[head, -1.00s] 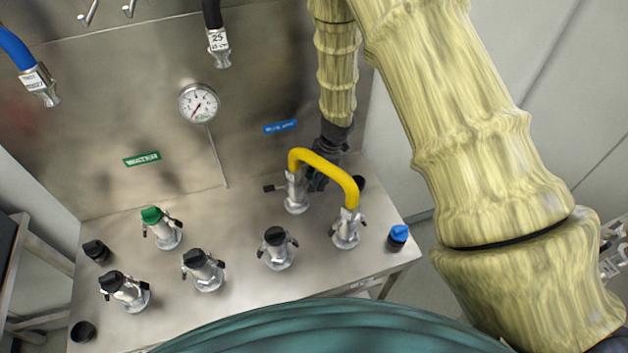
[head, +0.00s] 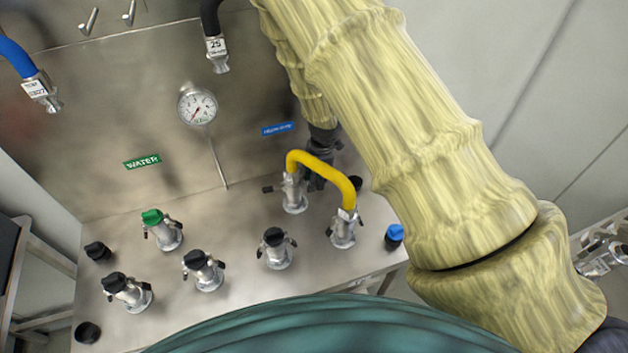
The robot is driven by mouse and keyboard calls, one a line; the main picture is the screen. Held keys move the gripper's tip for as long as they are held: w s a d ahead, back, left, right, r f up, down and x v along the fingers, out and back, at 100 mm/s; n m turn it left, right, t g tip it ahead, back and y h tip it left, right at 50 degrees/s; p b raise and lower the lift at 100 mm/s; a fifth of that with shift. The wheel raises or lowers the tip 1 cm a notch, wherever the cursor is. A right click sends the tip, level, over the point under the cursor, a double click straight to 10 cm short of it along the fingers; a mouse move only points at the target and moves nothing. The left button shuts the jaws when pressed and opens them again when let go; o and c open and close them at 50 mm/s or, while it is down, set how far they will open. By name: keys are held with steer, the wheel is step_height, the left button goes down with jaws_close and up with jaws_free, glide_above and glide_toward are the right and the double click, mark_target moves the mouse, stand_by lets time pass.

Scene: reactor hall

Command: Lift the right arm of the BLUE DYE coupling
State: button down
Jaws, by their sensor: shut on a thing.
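The blue label (head: 278,128), its lettering too blurred to read surely, is on the back panel. Below it stands a silver coupling (head: 294,197), joined by a yellow hose (head: 325,168) to another coupling (head: 343,230) nearer the front. The left arm (head: 270,189) of the rear coupling sticks out sideways. Its right arm is mostly hidden by my gripper (head: 317,181), dark and partly behind the yellow hose. The gripper is shut at the coupling's right side, on that right arm as far as I can tell.
Several capped couplings stand on the steel bench, one with a green cap (head: 153,217) below the WATER label (head: 142,161). A blue cap (head: 394,234) and black caps lie near the edges. A gauge (head: 197,105) and hanging hoses are on the panel.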

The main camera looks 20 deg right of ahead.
steer(key=c, duration=1.4)
jaws_free()
steer(key=shift+r, duration=0.1)
steer(key=shift+o, duration=0.2)
steer(key=shift+d+r, duration=0.25)
steer(key=shift+r, duration=1.6)
steer(key=shift+d+r, duration=0.2)
steer(key=shift+r, duration=1.65)
